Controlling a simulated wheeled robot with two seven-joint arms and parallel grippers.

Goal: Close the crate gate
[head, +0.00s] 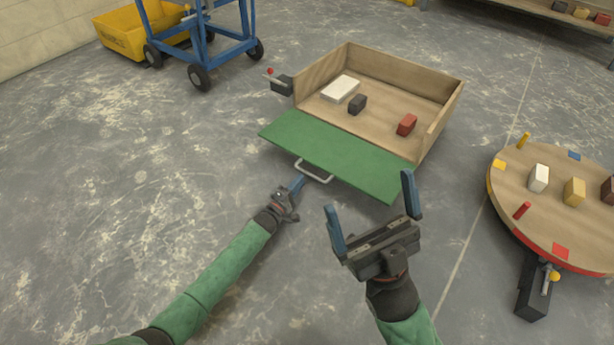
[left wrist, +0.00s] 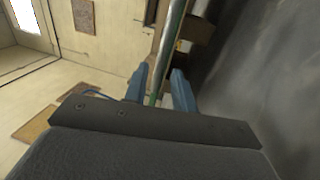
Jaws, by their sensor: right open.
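The wooden crate (head: 448,108) stands on the floor at upper centre in the head view. Its green gate (head: 335,148) is folded down and outward from the crate's near side. A pale handle (head: 314,179) is on the gate's outer edge. My left gripper (head: 297,185) is at the left end of this handle. In the left wrist view its fingers (left wrist: 160,88) are parted, with the green gate (left wrist: 173,35) edge-on beyond and between them; I see no firm grip. My right gripper (head: 375,215) is open and empty, nearer the camera, right of the handle.
A white block (head: 340,89), a dark block (head: 357,104) and a red block (head: 407,124) lie in the crate. A red-knobbed lever (head: 271,72) is at its left. A round table (head: 520,195) stands right; a blue cart (head: 225,50) and yellow tub (head: 125,35) stand upper left. Left floor is clear.

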